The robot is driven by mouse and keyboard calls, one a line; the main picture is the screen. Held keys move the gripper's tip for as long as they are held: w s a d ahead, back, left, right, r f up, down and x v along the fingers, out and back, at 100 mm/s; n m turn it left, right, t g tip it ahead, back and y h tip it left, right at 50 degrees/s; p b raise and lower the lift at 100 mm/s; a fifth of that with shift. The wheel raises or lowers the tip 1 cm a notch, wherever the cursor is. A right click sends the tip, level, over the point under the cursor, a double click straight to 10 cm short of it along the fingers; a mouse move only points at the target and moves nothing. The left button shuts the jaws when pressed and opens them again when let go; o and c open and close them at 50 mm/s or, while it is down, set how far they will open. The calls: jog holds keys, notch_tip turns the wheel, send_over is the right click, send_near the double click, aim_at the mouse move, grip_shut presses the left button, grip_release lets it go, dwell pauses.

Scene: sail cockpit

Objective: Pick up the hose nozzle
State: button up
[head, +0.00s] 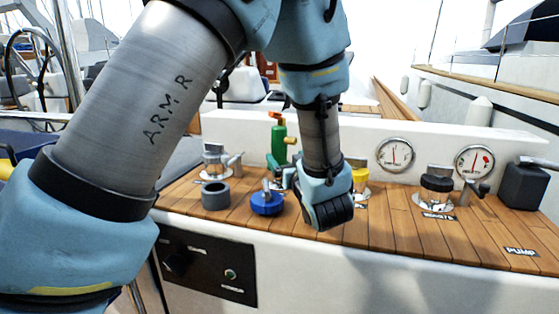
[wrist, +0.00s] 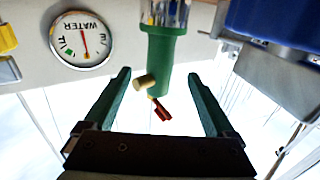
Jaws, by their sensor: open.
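The hose nozzle is a green cylinder with a red lever and a brass knob. It stands upright on the wooden deck near the back wall in the head view (head: 278,137). In the wrist view, which is upside down, the nozzle (wrist: 160,62) shows between my gripper's (wrist: 159,74) two green fingers. The fingers are open, with a gap on each side of it. I cannot tell how far past the fingertips the nozzle stands. In the head view my gripper is low over the deck, beside the nozzle on its right, and its fingers are mostly hidden.
A blue cap (head: 267,203) and a grey ring (head: 215,195) sit in front of the nozzle. A chrome fitting (head: 214,160) stands left, a yellow-capped fitting (head: 360,176) right. A black-capped fitting (head: 437,185) and black box (head: 524,186) stand farther right. A white wall with gauges (head: 395,154) runs behind.

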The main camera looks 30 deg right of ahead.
aim_at(281, 152)
jog(key=shift+w, duration=0.35)
jog(key=w, duration=0.3)
jog(key=w+d, duration=0.1)
jog(key=w, duration=0.2)
jog(key=shift+w+d, duration=0.2)
jog(key=shift+w, duration=0.15)
grip_shut()
dwell(0.4)
